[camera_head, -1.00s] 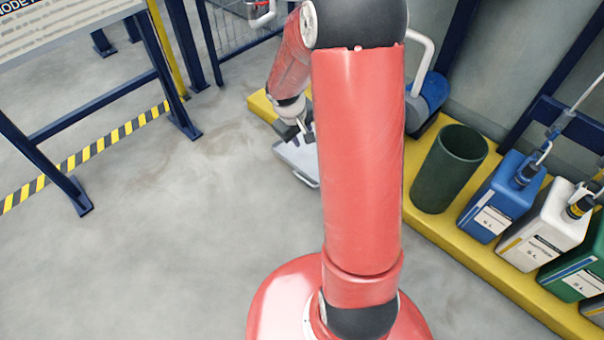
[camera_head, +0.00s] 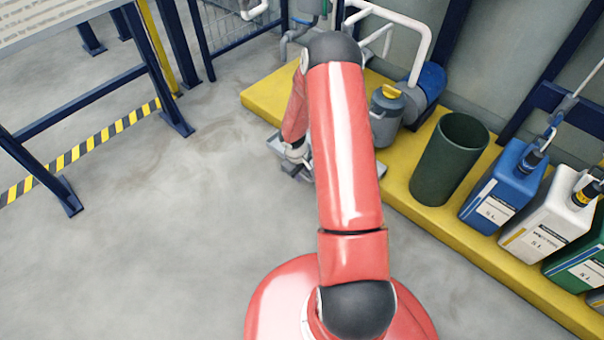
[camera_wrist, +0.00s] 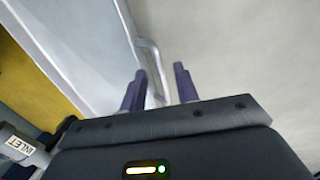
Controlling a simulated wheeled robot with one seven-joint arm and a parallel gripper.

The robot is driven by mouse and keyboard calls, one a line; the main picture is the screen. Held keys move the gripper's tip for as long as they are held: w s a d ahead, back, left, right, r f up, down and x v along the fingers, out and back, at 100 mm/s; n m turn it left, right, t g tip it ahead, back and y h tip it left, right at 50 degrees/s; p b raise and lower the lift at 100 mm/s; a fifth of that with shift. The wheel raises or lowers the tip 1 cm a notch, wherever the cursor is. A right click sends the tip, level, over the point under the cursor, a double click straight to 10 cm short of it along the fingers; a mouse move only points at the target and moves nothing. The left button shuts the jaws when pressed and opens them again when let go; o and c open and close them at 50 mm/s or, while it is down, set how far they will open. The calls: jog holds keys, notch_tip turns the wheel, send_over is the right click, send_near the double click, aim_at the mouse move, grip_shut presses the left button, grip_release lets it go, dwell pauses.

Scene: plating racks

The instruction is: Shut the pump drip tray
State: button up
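The pump drip tray (camera_head: 274,142) is a shallow grey tray that sticks out from the yellow plinth over the floor, so it is open. My arm hides part of it in the head view. My gripper (camera_head: 297,156) is down at the tray's outer end. In the wrist view, the pale tray floor (camera_wrist: 85,35) lies to the left and a grey bar handle (camera_wrist: 149,52) runs along its outer edge. My gripper (camera_wrist: 160,86) is open, its two dark fingers apart. The handle's near end appears between them, close to the left finger; contact cannot be told.
The yellow plinth (camera_head: 258,98) carries a grey pump with a blue motor (camera_head: 431,82), a dark green bin (camera_head: 450,158) and several jerrycans (camera_head: 503,187). A pipe labelled INLET (camera_wrist: 20,143) shows in the wrist view. Blue frame legs (camera_head: 62,195) stand left. The floor between is clear.

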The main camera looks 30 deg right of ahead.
jog(key=shift+f, duration=0.3)
grip_shut()
jog(key=shift+d, duration=0.1)
jog(key=w+d, duration=0.1)
jog(key=d, duration=0.3)
jog(key=w+d+p, duration=0.1)
jog(key=w+d, duration=0.1)
jog(key=d, duration=0.3)
jog(key=w+d, duration=0.2)
jog(key=d, duration=0.3)
jog(key=shift+w+d+p, duration=0.2)
jog(key=shift+d+p, duration=0.05)
jog(key=shift+p, duration=0.05)
jog(key=shift+w+d+r, duration=0.1)
jog(key=shift+w+d, duration=0.1)
jog(key=shift+d, duration=0.35)
